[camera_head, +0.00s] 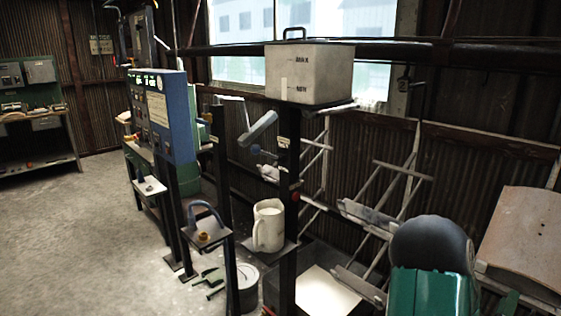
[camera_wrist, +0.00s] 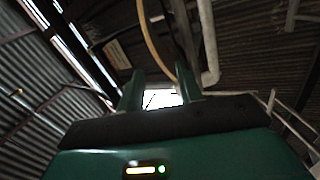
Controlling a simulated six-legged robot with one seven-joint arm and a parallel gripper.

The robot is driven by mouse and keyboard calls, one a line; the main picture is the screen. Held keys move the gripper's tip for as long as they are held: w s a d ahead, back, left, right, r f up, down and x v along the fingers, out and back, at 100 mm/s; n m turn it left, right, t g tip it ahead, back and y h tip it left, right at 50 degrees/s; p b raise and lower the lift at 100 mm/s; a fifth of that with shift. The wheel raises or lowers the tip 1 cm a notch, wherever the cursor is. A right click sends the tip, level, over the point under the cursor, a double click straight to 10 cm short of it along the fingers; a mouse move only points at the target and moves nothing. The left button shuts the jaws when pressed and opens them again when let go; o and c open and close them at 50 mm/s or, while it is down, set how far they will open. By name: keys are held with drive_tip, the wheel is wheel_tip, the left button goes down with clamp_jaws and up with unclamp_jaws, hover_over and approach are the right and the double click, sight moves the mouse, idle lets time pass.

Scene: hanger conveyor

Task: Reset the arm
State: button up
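My arm (camera_head: 432,262) shows at the lower right of the head view as a dark rounded part above a green housing. My gripper is not clearly seen there. In the wrist view, my gripper (camera_wrist: 160,90) has two green fingers standing apart, with a bright patch and no held object between them. A dark bar and a green housing with a lit indicator fill the bottom of that view. The wrist view looks toward corrugated walls, roof beams and a pale pipe (camera_wrist: 208,45).
A tank marked MAX and MIN (camera_head: 310,75) stands on a dark post left of my arm. A white jug (camera_head: 268,228) sits on a small shelf below. A blue control panel (camera_head: 170,115) stands further left. Metal racks line the wall. Open floor (camera_head: 80,235) lies at left.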

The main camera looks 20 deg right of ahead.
drive_tip(key=w+a+r+m+t+y, duration=0.15)
drive_tip(key=w+a+m+y, duration=0.35)
drive_tip(key=w+a+y, duration=0.7)
drive_tip(key=w+a+r+y, duration=0.2)
drive_tip(key=w+a, duration=0.1)
drive_tip(key=a, duration=0.6)
drive_tip(key=w+a+r+y, duration=0.2)
drive_tip(key=w+a, duration=0.1)
drive_tip(key=a, duration=0.7)
drive_tip(key=s+a+r+g+y, duration=0.2)
drive_tip(key=s+a, duration=0.6)
drive_tip(key=a, duration=0.1)
drive_tip(key=s+a+r+n+g+y, duration=0.1)
drive_tip(key=s+a+r+g+y, duration=0.1)
drive_tip(key=s+a, duration=0.6)
drive_tip(key=shift+s+a+n+g, duration=0.25)
drive_tip(key=shift+a+g, duration=0.2)
drive_tip(key=shift+g, duration=0.4)
drive_tip(key=shift+w, duration=0.15)
